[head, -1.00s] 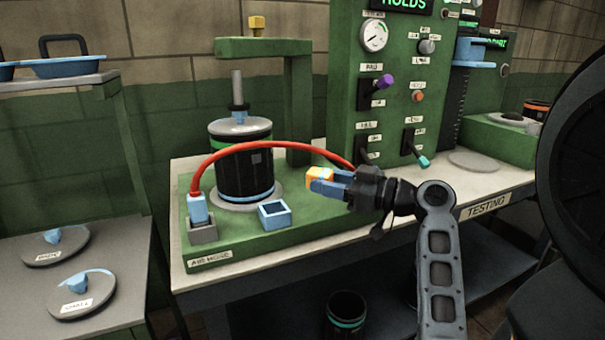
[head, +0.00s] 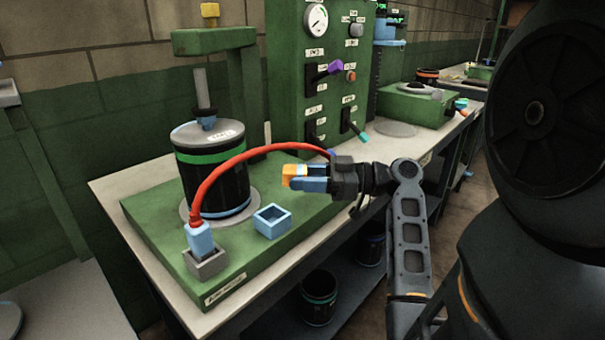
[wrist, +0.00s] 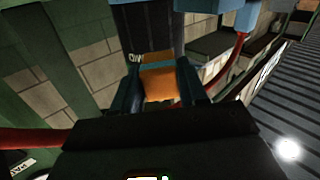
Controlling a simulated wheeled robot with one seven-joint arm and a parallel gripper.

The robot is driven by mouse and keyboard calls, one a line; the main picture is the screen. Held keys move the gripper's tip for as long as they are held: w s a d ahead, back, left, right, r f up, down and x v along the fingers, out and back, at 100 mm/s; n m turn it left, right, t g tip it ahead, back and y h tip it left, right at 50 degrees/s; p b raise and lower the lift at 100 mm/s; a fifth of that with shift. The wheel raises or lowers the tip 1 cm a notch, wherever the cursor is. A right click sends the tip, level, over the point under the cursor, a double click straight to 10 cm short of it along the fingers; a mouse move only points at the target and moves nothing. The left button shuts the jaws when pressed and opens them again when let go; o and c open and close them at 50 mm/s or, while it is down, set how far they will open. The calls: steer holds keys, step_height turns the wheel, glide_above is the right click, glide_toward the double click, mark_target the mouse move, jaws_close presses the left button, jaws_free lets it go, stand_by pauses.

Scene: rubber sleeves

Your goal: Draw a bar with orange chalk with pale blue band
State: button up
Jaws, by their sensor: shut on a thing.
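An orange chalk (head: 290,171) is between the fingers of my gripper (head: 302,178), with its orange end sticking out past the blue fingertips. In the wrist view the orange chalk (wrist: 158,84) sits between the two dark fingers of my gripper (wrist: 160,92). The chalk is in the air.
A black cylinder with a green band (head: 212,172) stands on the green base (head: 150,225). A red hose (head: 240,160) arches from a grey socket (head: 207,263) behind my gripper. A green panel with levers (head: 330,80) stands behind. Bare pale bench top (head: 115,190) borders the base.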

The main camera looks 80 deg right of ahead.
steer(key=shift+w+a+p, duration=0.25)
steer(key=shift+w+p, duration=0.25)
steer(key=shift+w, duration=0.95)
steer(key=shift+w+a+p, duration=0.2)
steer(key=shift+w+p, duration=0.25)
steer(key=shift+w, duration=0.95)
steer(key=shift+w, duration=0.15)
steer(key=shift+d, duration=0.1)
steer(key=shift+d+b, duration=1.05)
steer(key=shift+b, duration=0.15)
steer(key=shift+w+d+r+b, duration=0.1)
steer(key=shift+w+d+b, duration=0.2)
steer(key=shift+d+b, duration=0.15)
steer(key=shift+s+b, duration=0.1)
steer(key=shift+b, duration=0.2)
steer(key=shift+s+a, duration=0.45)
steer(key=shift+a, duration=0.75)
